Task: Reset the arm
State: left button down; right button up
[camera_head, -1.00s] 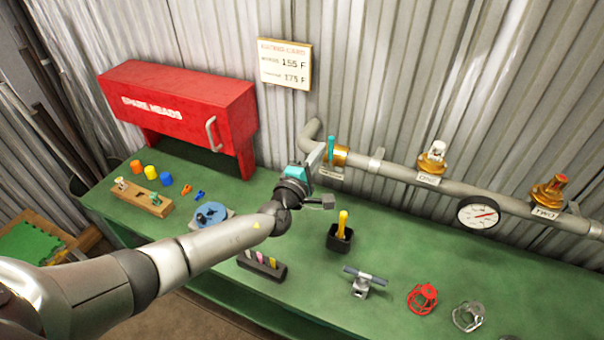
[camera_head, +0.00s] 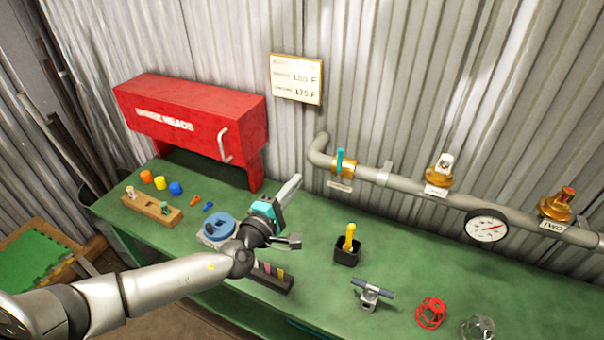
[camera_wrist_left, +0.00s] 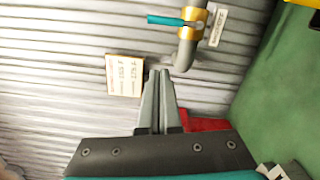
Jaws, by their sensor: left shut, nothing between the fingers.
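My left arm (camera_head: 140,290) comes in from the lower left of the head view and reaches over the green bench. My left gripper (camera_head: 293,184) is above the bench, between the red cabinet and the black cup, with its fingers pointing up and to the right. In the left wrist view the two grey fingers (camera_wrist_left: 158,95) lie together with nothing between them. The gripper is apart from the wall, the pipe and the cabinet. My right gripper is in neither view.
The red cabinet (camera_head: 190,117) stands at the back left. A pipe (camera_head: 405,184) with valves and a gauge (camera_head: 487,226) runs along the wall. The black cup (camera_head: 347,255), blue round piece (camera_head: 218,227), grey clamp-like piece (camera_head: 371,294) and red cage (camera_head: 431,313) stand on the bench (camera_head: 420,255).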

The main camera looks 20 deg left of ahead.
pick_arm(q)
jog(key=shift+s, duration=0.4)
